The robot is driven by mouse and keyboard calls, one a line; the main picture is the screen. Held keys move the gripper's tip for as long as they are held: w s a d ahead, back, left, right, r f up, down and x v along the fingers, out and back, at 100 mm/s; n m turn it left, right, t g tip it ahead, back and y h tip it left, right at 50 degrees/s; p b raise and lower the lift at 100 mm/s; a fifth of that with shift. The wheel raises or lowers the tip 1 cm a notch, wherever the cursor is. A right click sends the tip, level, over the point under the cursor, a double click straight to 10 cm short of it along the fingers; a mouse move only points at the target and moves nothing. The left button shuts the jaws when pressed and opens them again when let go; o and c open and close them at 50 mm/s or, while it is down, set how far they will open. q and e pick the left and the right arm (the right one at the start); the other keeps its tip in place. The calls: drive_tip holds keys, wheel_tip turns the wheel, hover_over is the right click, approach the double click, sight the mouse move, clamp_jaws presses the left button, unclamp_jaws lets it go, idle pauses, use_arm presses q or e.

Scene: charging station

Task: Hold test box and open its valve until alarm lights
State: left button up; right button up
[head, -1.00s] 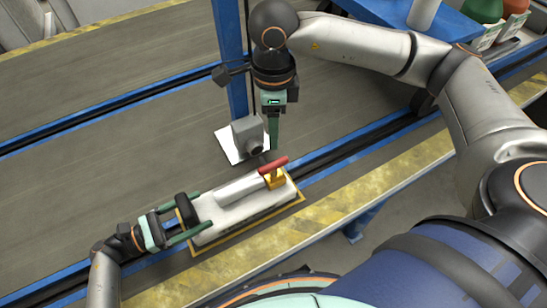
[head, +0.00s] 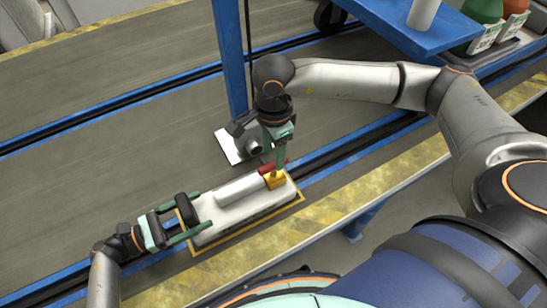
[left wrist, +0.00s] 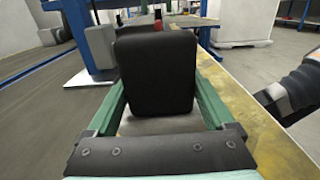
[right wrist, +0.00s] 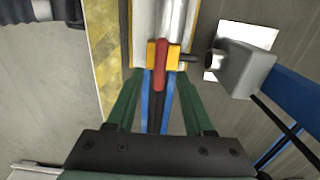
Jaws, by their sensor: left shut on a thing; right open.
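The test box (head: 232,220) is a white block with a silver cylinder (head: 238,190) on top. It lies on a yellow-edged patch of the conveyor. My left gripper (head: 200,212) is shut on its black end block (left wrist: 155,72), one finger on each side. A yellow valve (head: 275,181) with a red lever (right wrist: 160,65) sits at the box's other end. My right gripper (right wrist: 161,78) is open, with its fingers on either side of the red lever. Whether they touch it cannot be told. In the head view the right gripper (head: 280,165) partly hides the lever.
A grey device with a dark round nose (right wrist: 247,68) stands on a white plate (head: 228,147), close to the valve and my right gripper. A blue post (head: 231,60) rises behind it. A yellow-striped edge (head: 330,208) runs along the front. The conveyor at left is clear.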

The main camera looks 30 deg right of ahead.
sight(273, 169)
drive_tip(key=shift+f, duration=1.55)
clamp_jaws()
